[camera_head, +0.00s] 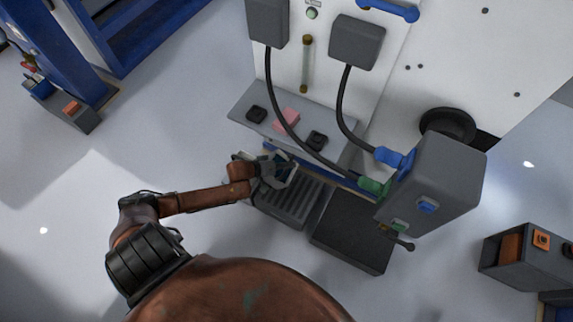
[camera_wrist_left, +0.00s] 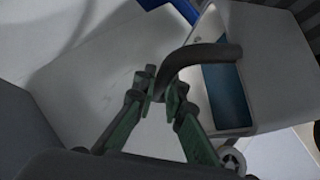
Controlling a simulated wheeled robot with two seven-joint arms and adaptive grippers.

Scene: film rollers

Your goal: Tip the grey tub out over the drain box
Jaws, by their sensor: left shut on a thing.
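My left gripper (camera_head: 272,172) is over the near side of the work station. In the wrist view its green fingers (camera_wrist_left: 160,90) are shut on the dark curved handle (camera_wrist_left: 205,55) of the grey tub (camera_wrist_left: 248,60). Blue shows inside the tub's opening (camera_wrist_left: 228,95); I cannot tell how far the tub is tilted. In the head view the tub is small and partly hidden by the gripper. The drain box (camera_head: 291,205), dark with a ribbed top, lies just below and right of the gripper. My right gripper is not in view.
A flat dark box (camera_head: 352,238) adjoins the ribbed one. A grey shelf (camera_head: 240,105) behind holds a pink block (camera_head: 286,120) and black pieces. Black hoses run to a grey unit (camera_head: 436,183) at right. Open floor (camera_head: 170,125) lies to the left.

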